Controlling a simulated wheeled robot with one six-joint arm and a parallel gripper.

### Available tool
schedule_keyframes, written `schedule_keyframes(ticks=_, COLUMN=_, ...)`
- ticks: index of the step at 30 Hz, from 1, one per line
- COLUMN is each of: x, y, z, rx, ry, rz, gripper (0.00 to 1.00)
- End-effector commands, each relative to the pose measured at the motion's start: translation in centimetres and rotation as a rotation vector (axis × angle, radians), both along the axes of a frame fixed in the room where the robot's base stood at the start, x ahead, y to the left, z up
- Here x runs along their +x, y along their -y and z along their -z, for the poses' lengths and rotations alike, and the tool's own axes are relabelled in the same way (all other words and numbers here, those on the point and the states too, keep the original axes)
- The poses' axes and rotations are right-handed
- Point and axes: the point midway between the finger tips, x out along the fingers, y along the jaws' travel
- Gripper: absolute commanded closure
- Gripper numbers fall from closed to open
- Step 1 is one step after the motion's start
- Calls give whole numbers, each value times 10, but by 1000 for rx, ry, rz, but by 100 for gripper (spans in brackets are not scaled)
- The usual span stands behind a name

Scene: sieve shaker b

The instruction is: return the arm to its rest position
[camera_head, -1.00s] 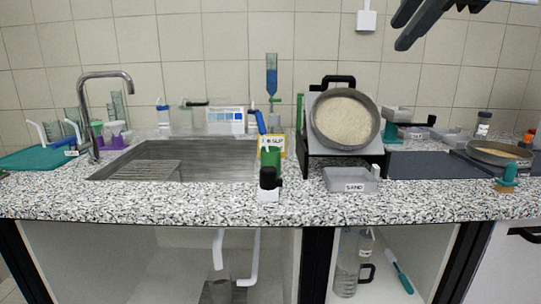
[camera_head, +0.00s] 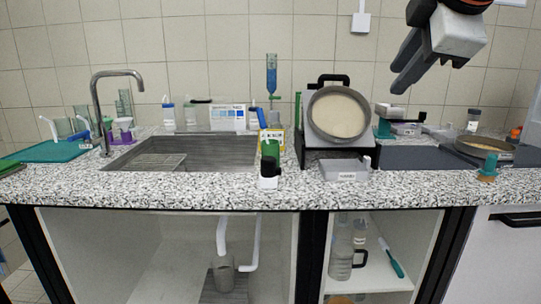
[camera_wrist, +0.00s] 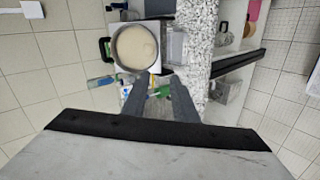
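My gripper (camera_head: 402,78) hangs in the air at the upper right of the head view, in front of the tiled wall and above the right part of the counter. Its two dark fingers point down and to the left. In the wrist view my gripper (camera_wrist: 158,84) shows two fingers apart with nothing held between them. A round metal sieve (camera_head: 338,113) of pale sand leans tilted on a dark stand, well clear of the fingers. The sieve also shows in the wrist view (camera_wrist: 136,46).
The speckled counter (camera_head: 330,190) holds a sink (camera_head: 190,152) on the left with a tall tap (camera_head: 98,100). A small clear tray (camera_head: 345,170) sits before the stand. A second sieve (camera_head: 484,147) lies at the right. The air around my gripper is free.

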Motion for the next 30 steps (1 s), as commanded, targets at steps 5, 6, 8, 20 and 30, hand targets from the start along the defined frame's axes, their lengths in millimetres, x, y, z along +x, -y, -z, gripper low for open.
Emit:
schedule_keyframes(ticks=5, x=1, y=9, z=50, rx=81, ry=-59, rz=88, gripper=74)
schedule_keyframes(ticks=6, x=1, y=11, z=65, rx=106, ry=-75, rz=115, gripper=74)
schedule_keyframes(ticks=8, x=0, y=16, z=90, rx=152, ry=-103, rz=163, gripper=74)
schedule_keyframes(ticks=20, x=-37, y=55, z=303, rx=555, ry=-308, rz=648, gripper=74)
schedule_keyframes(ticks=30, x=-87, y=71, z=437, rx=842, ry=-395, rz=1036, gripper=74)
